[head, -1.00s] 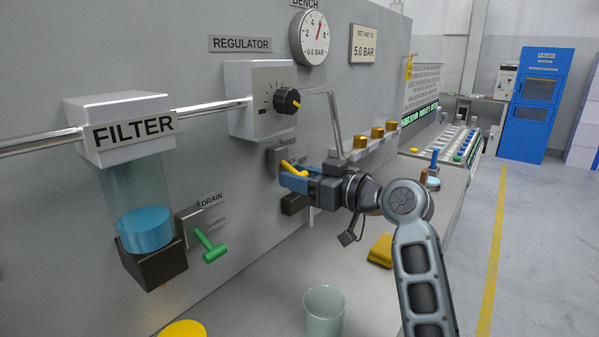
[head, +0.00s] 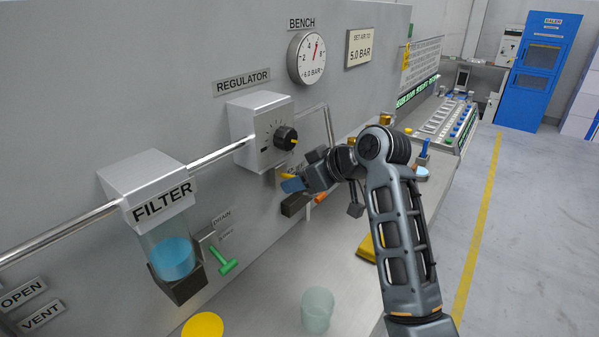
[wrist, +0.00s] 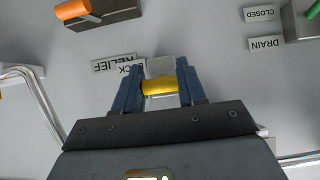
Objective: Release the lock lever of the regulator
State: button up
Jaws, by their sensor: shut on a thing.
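The regulator (head: 257,128) is a pale box on the wall panel, with a black knob (head: 286,138) on its front. The yellow lock lever shows in the wrist view (wrist: 159,87), between the blue fingers of my gripper (wrist: 159,66). The gripper is shut on it. In the head view my gripper (head: 294,186) is just below the regulator and hides most of the lever and its plate. A label ending in "CK" is partly covered by a finger in the wrist view.
The filter bowl (head: 172,256) and green drain lever (head: 222,260) are at the left. An orange lever (wrist: 77,9) on a dark block is near my gripper. A pale cup (head: 318,309) stands on the bench. A bent pipe (head: 328,125) runs right of the regulator.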

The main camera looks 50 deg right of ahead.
jog(key=shift+w+r+g, duration=0.1)
jog(key=shift+r+g, duration=0.25)
jog(key=shift+g, duration=0.35)
jog(key=o, duration=1)
jog(key=v, duration=0.7)
jog(key=shift+s+r+b, duration=0.25)
jog(key=shift+r+b, duration=0.1)
